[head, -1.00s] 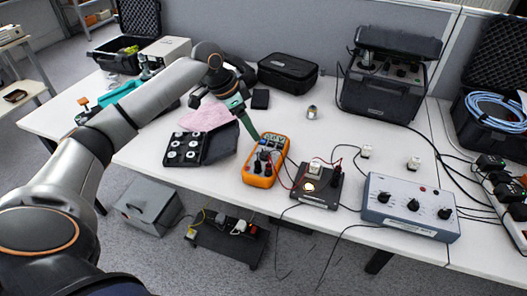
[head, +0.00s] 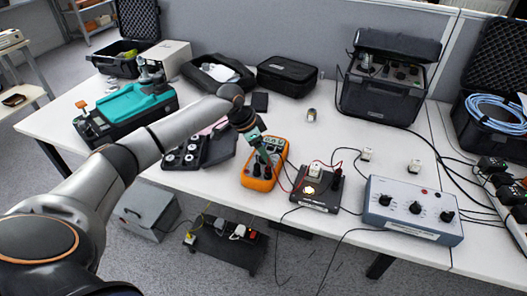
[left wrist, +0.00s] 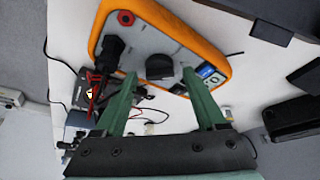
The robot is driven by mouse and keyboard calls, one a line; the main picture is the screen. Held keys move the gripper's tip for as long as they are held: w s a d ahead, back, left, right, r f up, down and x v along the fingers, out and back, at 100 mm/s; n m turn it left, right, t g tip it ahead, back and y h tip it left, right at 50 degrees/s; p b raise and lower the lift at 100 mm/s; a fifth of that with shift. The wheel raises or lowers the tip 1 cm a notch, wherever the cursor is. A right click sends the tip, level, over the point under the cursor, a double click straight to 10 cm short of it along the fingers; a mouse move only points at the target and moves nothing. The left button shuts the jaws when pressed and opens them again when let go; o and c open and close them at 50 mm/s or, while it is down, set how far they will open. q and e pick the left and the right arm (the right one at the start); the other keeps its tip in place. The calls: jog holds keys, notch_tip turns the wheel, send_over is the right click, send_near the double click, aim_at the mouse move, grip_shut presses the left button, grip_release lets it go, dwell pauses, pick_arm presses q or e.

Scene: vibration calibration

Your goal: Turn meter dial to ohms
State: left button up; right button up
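The orange multimeter (head: 248,181) lies on the white table near its front edge, with leads plugged into its near end. In the left wrist view the meter (left wrist: 215,52) shows its grey face, its round black dial (left wrist: 160,66) and part of its screen. My left gripper (head: 263,155) is over the meter in the head view and hides part of its face. In the left wrist view its two green fingers (left wrist: 159,74) are apart, with the dial between the tips. I cannot tell whether they touch the dial. My right gripper is not in view.
A black box with red and black leads (head: 318,198) stands right of the meter, and a grey knob box (head: 400,222) further right. A black tray with weights (head: 178,160) and a teal device (head: 140,103) are on the left. Some table behind the meter is clear.

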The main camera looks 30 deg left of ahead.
pick_arm(q)
grip_shut()
dwell(0.3)
jog(key=shift+r+m+p, duration=0.1)
jog(key=shift+m+p, duration=0.25)
jog(key=shift+m, duration=0.35)
jog(key=shift+m+g+h+p, duration=0.4)
jog(key=shift+m+h, duration=0.2)
jog(key=shift+m, duration=0.5)
jog(key=shift+w+m+g+h+b, duration=0.1)
jog(key=shift+m+g+h+b, duration=0.45)
jog(key=shift+m, duration=1.65)
jog(key=shift+g+y, duration=0.25)
jog(key=shift+g, duration=0.1)
jog(key=shift+o, duration=0.2)
grip_release()
